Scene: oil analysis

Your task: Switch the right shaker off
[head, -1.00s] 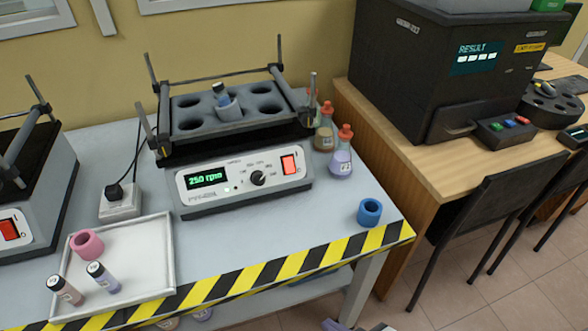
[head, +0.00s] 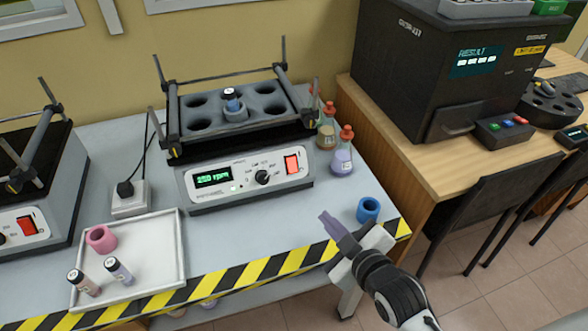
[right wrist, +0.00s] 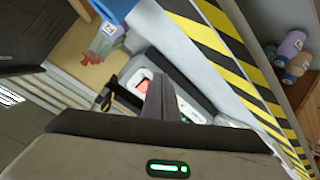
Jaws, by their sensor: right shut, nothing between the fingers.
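The right shaker (head: 245,165) stands on the grey bench. Its display (head: 213,177) is lit green and reads 250 rpm. A knob (head: 263,177) and a red rocker switch (head: 291,164) sit to the right of the display. In the right wrist view the fingers (right wrist: 162,100) point toward the red switch (right wrist: 143,84) and partly cover the panel. My left gripper is not in view.
A blue ring (head: 368,209) sits on the bench close to my right gripper. Flasks with red stoppers (head: 342,155) stand right of the shaker. A white tray (head: 155,245) holds a pink ring and two vials. Another shaker (head: 40,195) stands at the left.

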